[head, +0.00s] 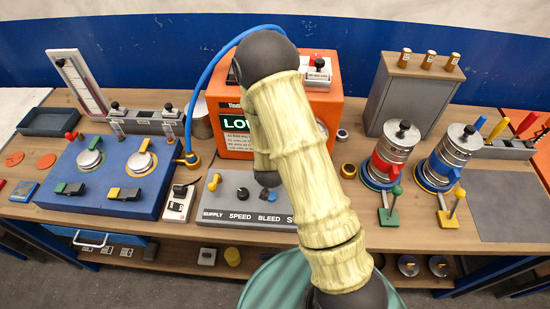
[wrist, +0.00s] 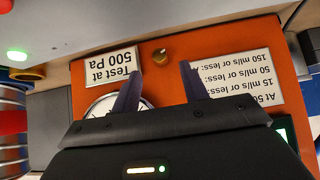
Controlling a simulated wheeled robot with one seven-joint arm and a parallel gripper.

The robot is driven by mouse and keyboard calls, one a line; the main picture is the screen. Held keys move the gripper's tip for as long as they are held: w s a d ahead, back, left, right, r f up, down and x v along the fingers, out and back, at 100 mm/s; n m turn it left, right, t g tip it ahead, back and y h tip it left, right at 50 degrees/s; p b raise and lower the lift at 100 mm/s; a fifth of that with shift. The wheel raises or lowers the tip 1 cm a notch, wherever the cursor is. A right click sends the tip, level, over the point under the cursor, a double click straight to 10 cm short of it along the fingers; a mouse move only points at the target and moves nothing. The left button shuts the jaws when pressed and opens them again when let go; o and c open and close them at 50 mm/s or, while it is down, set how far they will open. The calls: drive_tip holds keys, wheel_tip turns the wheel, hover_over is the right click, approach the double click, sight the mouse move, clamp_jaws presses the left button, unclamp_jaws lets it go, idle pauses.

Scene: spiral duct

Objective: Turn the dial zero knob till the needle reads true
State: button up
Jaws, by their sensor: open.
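The orange box (head: 232,108) stands on the bench in the head view, largely hidden behind my arm. In the wrist view its orange face (wrist: 225,42) appears upside down. A small brass knob (wrist: 160,54) sits on that face near the top of the view. A white round dial (wrist: 100,107) is left of centre, partly covered by my left finger, and its needle reading cannot be made out. My gripper (wrist: 160,70) is open and empty, its dark fingers apart, with the knob just beyond the gap between the tips. Contact is not visible.
A "Test at 500 Pa" label (wrist: 112,67) and a text label (wrist: 232,80) flank the knob. A blue valve block (head: 110,190) with a blue hose stands left. A grey control panel (head: 245,200) lies in front. Metal canisters (head: 395,155) and a grey cabinet (head: 410,95) stand right.

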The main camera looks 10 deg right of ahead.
drive_tip(key=shift+p+x, duration=0.55)
drive_tip(key=shift+x, duration=2.1)
drive_tip(key=shift+c, duration=0.4)
clamp_jaws()
